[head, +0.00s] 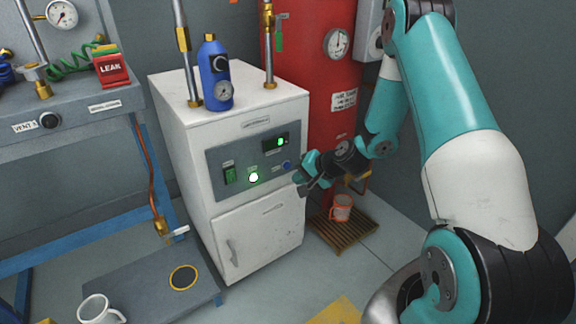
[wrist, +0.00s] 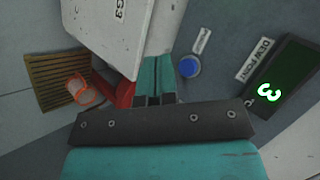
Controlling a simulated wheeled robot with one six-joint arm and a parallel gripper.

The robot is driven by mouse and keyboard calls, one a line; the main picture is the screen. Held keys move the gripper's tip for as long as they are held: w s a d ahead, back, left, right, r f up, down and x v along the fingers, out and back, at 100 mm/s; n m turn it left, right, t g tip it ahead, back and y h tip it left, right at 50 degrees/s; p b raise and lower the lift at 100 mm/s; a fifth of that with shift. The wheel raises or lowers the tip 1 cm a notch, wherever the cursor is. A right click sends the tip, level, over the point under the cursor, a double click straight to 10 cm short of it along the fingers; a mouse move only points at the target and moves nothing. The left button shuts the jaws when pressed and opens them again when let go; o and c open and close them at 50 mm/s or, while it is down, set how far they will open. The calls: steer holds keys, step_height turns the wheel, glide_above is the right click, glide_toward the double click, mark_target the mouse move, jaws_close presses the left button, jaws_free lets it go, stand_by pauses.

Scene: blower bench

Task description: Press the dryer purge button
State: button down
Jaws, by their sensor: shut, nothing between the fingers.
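The dryer is a white cabinet (head: 170,120) with a dark control panel (head: 219,158) on its front. A round blue button (head: 287,165) sits at the panel's right end, and it also shows in the wrist view (wrist: 189,67). A small label (wrist: 202,40) beside it is too small to read surely. My gripper (head: 299,184) is shut and empty, in front of the panel's right end. In the wrist view its teal fingers (wrist: 155,68) are together, left of the blue button. I cannot tell how far they are from the panel.
The panel also has a green switch (head: 230,174), a lit green lamp (head: 254,177) and a green display (head: 281,142). A red tank (head: 308,60) stands right of the dryer.

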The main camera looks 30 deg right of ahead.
steer(key=shift+w, duration=1.05)
steer(key=shift+w, duration=0.2)
stand_by(1.2)
steer(key=shift+w+p, duration=0.25)
steer(key=shift+p, duration=0.05)
steer(key=shift+w+a, duration=0.1)
steer(key=shift+w, duration=0.25)
stand_by(0.5)
steer(key=shift+s, duration=0.8)
steer(key=shift+s, duration=0.1)
steer(key=shift+s, duration=2.4)
